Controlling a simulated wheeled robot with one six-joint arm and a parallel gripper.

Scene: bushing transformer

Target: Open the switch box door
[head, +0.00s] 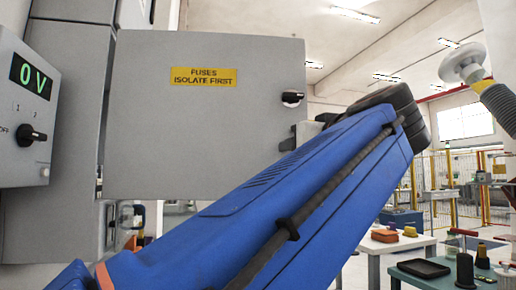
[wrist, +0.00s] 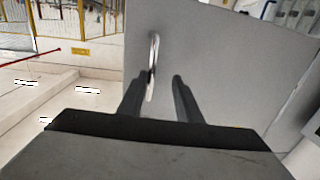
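The switch box door (head: 205,130) is a flat grey panel with a yellow label (head: 203,77) reading "FUSES ISOLATE FIRST". A black knob (head: 292,98) sits near its right edge. In the wrist view the grey panel (wrist: 225,55) fills the middle and right, with a slim silver handle (wrist: 153,65) near its left edge. My gripper (wrist: 157,76) is open, its two dark fingers apart. The handle shows between them, closer to the left finger; I cannot tell whether they touch. In the head view my blue arm hides most of the gripper and the door's lower right. How far the door stands open is unclear.
A grey control box (head: 22,110) with a green "0 V" display and a black switch (head: 30,135) stands at the left. Tables with small items (head: 432,268) are at lower right. A yellow fence (head: 455,185) stands behind.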

